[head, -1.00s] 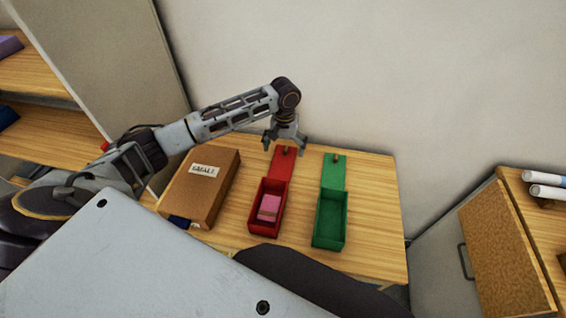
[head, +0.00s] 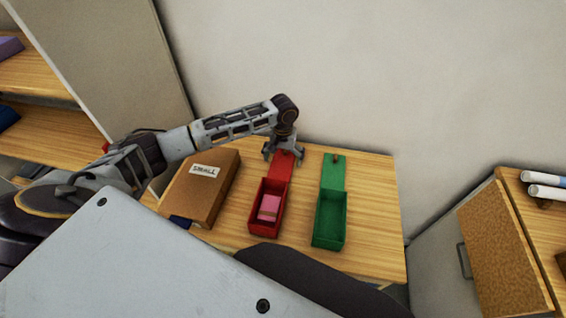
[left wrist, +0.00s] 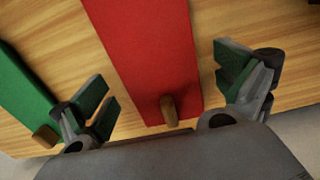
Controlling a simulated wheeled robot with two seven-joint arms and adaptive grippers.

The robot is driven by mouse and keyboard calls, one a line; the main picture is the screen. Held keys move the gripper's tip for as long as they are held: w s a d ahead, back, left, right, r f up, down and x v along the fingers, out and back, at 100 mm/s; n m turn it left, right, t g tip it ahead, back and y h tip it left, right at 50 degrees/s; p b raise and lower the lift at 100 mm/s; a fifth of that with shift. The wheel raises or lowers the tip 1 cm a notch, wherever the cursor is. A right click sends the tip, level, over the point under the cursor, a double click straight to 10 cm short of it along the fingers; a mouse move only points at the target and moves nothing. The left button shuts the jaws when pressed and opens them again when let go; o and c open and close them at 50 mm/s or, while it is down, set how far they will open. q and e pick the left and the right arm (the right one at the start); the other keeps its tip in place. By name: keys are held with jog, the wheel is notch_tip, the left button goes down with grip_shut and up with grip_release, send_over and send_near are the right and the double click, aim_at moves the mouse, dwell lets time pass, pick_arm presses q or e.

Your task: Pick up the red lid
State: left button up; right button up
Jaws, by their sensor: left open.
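The red lid (head: 284,164) lies flat on the table behind the red box (head: 254,212). It also fills the middle of the left wrist view (left wrist: 150,55), with a small wooden knob (left wrist: 168,110) near its end. My left gripper (head: 284,157) is open over the far end of the lid. In the left wrist view its two fingers (left wrist: 168,97) stand apart on either side of the lid and knob, touching neither as far as I can see. In the head view the gripper hides the knob. My right gripper is not in view.
A pink block (head: 269,208) lies in the red box. To the right are a green box (head: 329,222) and green lid (head: 333,172). A brown box labelled SMALL (head: 203,188) stands at left. A wall (head: 350,70) rises behind the table (head: 376,200).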

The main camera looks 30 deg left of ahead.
aim_at(284, 160)
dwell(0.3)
pick_arm(q)
jog(key=c, duration=1.1)
jog(key=shift+o, duration=0.2)
jog(key=shift+r, duration=0.15)
notch_tip(284, 160, up, 10)
dwell(0.4)
